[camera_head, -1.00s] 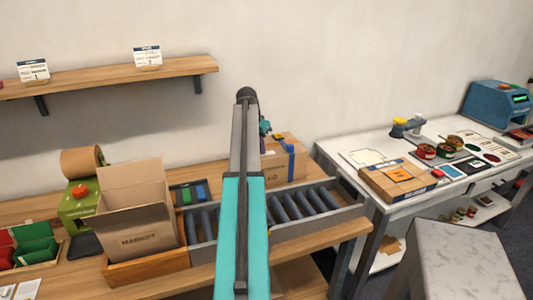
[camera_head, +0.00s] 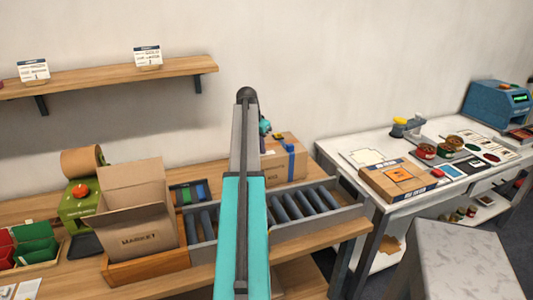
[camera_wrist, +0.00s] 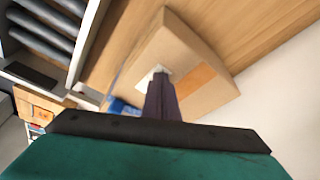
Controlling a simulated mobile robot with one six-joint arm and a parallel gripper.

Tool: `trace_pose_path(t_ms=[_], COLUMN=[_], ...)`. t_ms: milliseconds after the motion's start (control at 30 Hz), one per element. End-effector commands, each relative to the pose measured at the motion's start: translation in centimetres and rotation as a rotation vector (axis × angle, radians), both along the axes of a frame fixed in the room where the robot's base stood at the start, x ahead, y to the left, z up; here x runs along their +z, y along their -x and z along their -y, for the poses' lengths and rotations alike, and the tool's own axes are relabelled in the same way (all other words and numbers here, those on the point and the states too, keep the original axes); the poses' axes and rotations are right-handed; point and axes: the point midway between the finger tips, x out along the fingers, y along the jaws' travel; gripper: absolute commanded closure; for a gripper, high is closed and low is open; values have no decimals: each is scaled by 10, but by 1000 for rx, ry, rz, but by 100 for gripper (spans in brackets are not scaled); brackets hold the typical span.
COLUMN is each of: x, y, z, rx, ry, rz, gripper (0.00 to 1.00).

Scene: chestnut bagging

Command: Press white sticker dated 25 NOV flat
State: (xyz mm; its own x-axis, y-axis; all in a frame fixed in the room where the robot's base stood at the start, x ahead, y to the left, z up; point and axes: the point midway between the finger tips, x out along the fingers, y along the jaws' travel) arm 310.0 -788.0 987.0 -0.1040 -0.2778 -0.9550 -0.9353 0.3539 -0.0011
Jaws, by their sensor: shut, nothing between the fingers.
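A brown cardboard box (camera_head: 287,162) with a blue strip stands on the wooden bench beyond the roller track; it also shows in the wrist view (camera_wrist: 197,88). A small white patch (camera_wrist: 152,76), likely the sticker, lies on the box, partly covered by my fingers; no date is readable. My gripper (camera_wrist: 162,80) is shut with nothing in it, its fingertips over the white patch; I cannot tell whether they touch it. An orange-brown strip (camera_wrist: 192,88) runs beside it. In the head view my arm hides the box's left part, and only a bit of my gripper (camera_head: 264,127) shows.
A roller track (camera_head: 305,205) crosses the bench in front of the box. An open carton (camera_head: 140,205) stands at left in a wooden tray. A white table (camera_head: 335,150) with tins and cards is at right. The wall behind the bench is close.

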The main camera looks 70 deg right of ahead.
Motion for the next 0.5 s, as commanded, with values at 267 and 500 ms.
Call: trace_pose_path(t_ms=[267,500], x=[1,14], y=[0,0], z=[-1,0], rx=[-1,0], ry=[-4,-2], rz=[0,0], gripper=[100,100])
